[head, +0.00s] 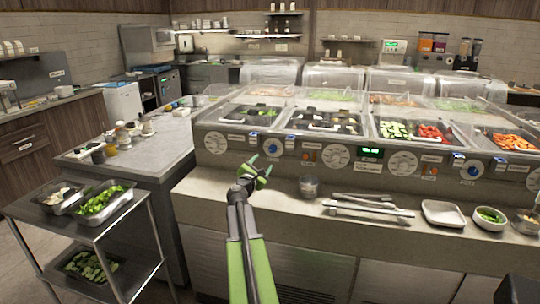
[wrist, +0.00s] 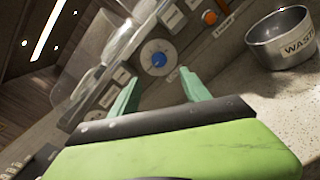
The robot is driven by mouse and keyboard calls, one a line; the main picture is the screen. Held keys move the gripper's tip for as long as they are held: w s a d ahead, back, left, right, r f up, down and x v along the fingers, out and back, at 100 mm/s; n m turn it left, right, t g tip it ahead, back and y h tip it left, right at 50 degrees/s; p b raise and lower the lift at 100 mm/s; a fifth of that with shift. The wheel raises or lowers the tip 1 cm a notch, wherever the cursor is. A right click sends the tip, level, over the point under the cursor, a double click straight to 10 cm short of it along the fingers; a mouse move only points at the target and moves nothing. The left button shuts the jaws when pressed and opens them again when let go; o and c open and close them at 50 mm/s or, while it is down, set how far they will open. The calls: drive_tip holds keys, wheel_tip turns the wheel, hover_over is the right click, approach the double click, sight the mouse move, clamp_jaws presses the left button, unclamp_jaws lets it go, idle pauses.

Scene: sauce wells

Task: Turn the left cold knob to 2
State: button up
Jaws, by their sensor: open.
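The left cold knob is a round white dial with a blue centre (head: 271,147) on the sloped front panel of the food counter. It also shows in the wrist view (wrist: 158,60), just beyond my fingertips. My gripper (head: 259,170) has green fingers and is open, with nothing between them. In the wrist view my gripper (wrist: 160,78) has one finger on each side below the knob, and the knob appears between and ahead of them, apart from them. The dial's markings and pointer are too small to read.
An orange button (head: 309,155) lies between. A metal waste cup (head: 309,187) stands on the ledge, also in the wrist view (wrist: 281,40). Tongs (head: 366,209) lie further right.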

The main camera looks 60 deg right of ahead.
sight(273, 150)
drive_tip(key=x, duration=1.2)
drive_tip(key=shift+d, duration=0.2)
